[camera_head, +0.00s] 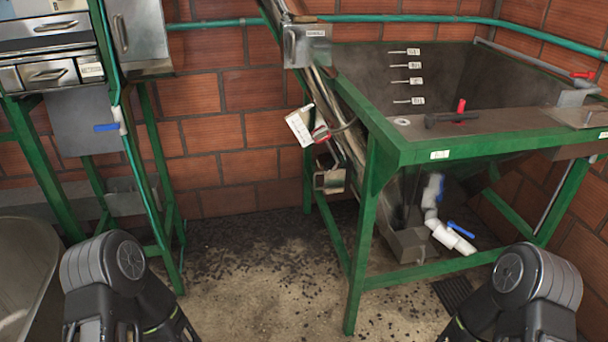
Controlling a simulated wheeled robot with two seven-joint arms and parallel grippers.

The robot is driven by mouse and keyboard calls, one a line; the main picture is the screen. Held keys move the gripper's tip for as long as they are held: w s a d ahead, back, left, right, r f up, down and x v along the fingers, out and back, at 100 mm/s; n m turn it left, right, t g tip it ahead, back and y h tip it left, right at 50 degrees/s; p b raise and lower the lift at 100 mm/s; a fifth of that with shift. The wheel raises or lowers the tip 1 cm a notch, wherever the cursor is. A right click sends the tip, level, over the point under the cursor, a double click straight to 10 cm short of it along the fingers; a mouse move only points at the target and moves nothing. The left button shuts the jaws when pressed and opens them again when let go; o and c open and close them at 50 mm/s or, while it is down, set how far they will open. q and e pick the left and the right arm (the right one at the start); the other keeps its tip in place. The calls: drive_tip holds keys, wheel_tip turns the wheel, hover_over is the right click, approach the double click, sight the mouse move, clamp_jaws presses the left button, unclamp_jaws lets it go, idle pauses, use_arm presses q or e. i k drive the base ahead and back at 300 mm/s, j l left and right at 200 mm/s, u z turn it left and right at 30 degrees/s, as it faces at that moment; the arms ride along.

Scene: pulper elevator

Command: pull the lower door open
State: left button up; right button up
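A slanted metal elevator chute (340,115) runs down from the top middle, along the left side of a green-framed tank. A small metal box or door (329,180) sits low on the chute, just left of the tank's front leg. It looks closed, but it is small and I cannot tell for certain. A second metal door with a label (304,46) is higher on the chute. Only dark links of my two arms show at the bottom left and bottom right. Neither gripper is in view.
The green-framed tank (420,149) with white pipes and a blue-handled valve (448,230) fills the right. A green stand with metal drawers (48,74) is at left. The floor (265,265) between them is open, strewn with dark bits. A tag (300,126) hangs on the chute.

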sight(315, 174)
drive_tip(key=i+l+z, duration=0.1)
drive_tip(key=i+z, duration=0.25)
drive_tip(key=i, duration=0.3)
drive_tip(key=i+z, duration=0.35)
drive_tip(key=i, duration=0.3)
